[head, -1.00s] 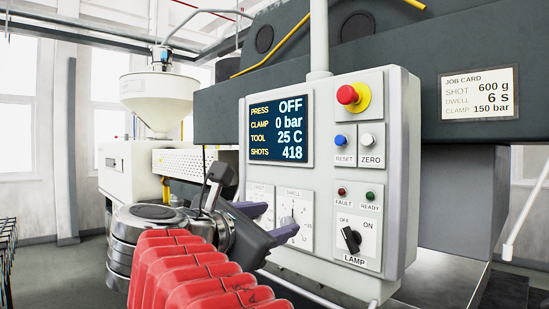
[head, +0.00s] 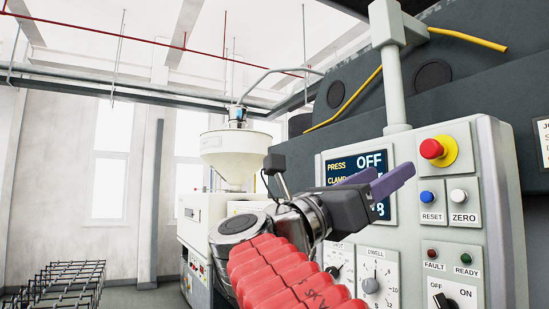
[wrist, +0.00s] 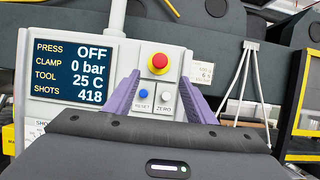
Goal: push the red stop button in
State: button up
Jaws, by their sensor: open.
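The red stop button (head: 432,149) is a round mushroom head on a yellow collar, at the upper right of the grey control panel (head: 501,212). It also shows in the wrist view (wrist: 159,62), above and between my two purple fingers. My gripper (head: 392,178) is open and empty. In the head view it is left of the button and slightly lower, in front of the display. A gap shows between fingertips and button in the picture; the exact depth distance is unclear. The button's face is unobstructed in both views.
A blue RESET button (head: 427,197) and a white ZERO button (head: 459,196) sit just below the stop button. FAULT and READY lights and a black LAMP knob (head: 440,300) are lower. The display (head: 377,160) is partly hidden by my gripper. A pipe (head: 391,65) rises above the panel.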

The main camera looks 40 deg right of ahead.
aim_at(427, 149)
jog(key=shift+x, duration=6.75)
jog(key=shift+d+f, duration=0.1)
jog(key=shift+f, duration=0.05)
grip_shut()
